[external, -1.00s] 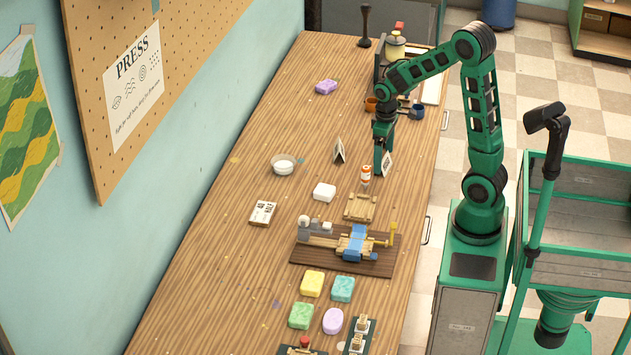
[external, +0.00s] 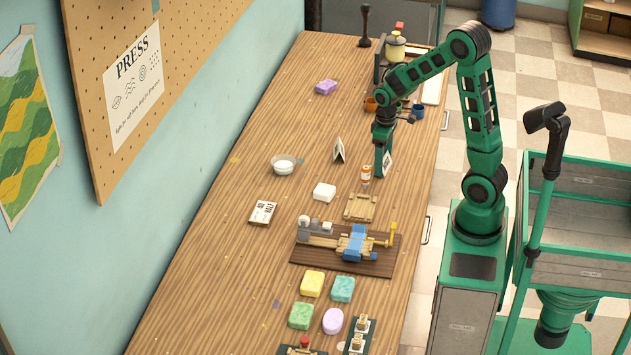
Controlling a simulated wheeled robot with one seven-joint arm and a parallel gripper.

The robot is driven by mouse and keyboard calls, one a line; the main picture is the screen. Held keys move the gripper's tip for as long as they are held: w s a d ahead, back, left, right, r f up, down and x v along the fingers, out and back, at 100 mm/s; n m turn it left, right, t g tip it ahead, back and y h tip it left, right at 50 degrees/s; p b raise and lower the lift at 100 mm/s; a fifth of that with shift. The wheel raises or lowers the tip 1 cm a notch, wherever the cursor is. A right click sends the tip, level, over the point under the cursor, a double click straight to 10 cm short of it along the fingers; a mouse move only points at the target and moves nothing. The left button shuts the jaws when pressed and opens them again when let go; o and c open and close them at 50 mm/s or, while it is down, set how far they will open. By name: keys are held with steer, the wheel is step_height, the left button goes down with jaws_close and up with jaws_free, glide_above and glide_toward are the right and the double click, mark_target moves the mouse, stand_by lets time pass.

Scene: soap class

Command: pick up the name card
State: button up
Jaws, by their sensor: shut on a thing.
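A small white tent-shaped card (external: 387,164) with dark marks stands at the right part of the table. My gripper (external: 380,172) points down at its left edge and is shut on it; the fingers hide part of the card. A second folded white card (external: 339,151) stands to the left, apart from my gripper. I cannot read the writing on either card.
A small bottle with an orange cap (external: 366,173) stands close to my gripper. A wooden frame (external: 360,207), a white block (external: 324,192) and a white bowl (external: 284,165) are nearby. An orange cup (external: 371,104) and a blue cup (external: 417,111) stand behind. The table's left middle is clear.

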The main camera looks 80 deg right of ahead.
step_height(320, 180, up, 4)
steer(key=shift+a+r, duration=0.15)
steer(key=shift+r, duration=0.05)
steer(key=s+a+r, duration=0.1)
steer(key=a+r, duration=0.5)
steer(key=a, duration=0.5)
steer(key=shift+s+a+r, duration=0.15)
steer(key=shift+s+r, duration=0.05)
steer(key=shift+s, duration=0.2)
